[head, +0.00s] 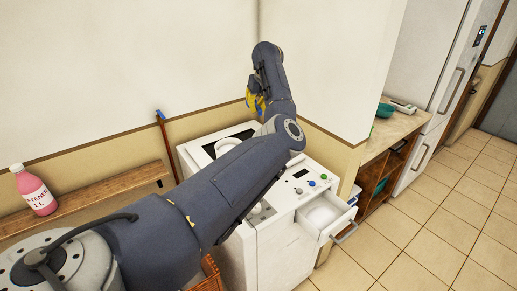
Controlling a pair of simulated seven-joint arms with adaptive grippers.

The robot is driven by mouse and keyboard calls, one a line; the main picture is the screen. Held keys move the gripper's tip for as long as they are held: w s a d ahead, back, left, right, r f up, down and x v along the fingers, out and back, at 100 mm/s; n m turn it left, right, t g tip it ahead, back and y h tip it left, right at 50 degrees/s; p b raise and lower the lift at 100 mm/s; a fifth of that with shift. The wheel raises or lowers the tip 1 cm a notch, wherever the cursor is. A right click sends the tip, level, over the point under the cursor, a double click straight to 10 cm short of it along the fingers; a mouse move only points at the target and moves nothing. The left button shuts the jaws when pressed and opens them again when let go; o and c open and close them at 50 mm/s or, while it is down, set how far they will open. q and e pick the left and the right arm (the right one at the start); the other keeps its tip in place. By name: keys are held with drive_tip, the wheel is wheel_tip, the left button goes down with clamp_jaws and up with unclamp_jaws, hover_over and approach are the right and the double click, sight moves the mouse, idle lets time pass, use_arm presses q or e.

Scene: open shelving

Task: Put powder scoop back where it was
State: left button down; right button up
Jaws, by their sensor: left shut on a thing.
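My left arm crosses the view from the lower left and bends up in front of the wall. My left gripper (255,103), with yellow and blue parts showing, hangs above the back of the white washing machine (250,258). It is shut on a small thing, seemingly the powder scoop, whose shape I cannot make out. The machine's drawer (340,228) is pulled out at its front right, below and to the right of the gripper, with something white and rounded inside. My right gripper is not in view.
A pink bottle (37,192) stands on a wooden ledge (110,190) at left. A blue-topped broom handle (163,135) leans by the wall. At right are a wooden shelf unit (378,160) with a green bowl (385,110), and a fridge (425,55). The tiled floor (430,220) is clear.

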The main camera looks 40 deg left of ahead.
use_arm(q)
drive_tip(key=shift+m+t, duration=0.4)
drive_tip(key=shift+m, duration=0.4)
drive_tip(key=f, duration=1.3)
drive_tip(key=w+f, duration=0.1)
drive_tip(key=f, duration=0.5)
drive_tip(key=shift+w+d+f, duration=0.1)
drive_tip(key=shift+d+f, duration=0.2)
drive_tip(key=shift+f, duration=0.1)
drive_tip(key=shift+f, duration=0.15)
drive_tip(key=c, duration=1.5)
unclamp_jaws()
drive_tip(key=shift+o, duration=0.2)
drive_tip(key=v, duration=1.2)
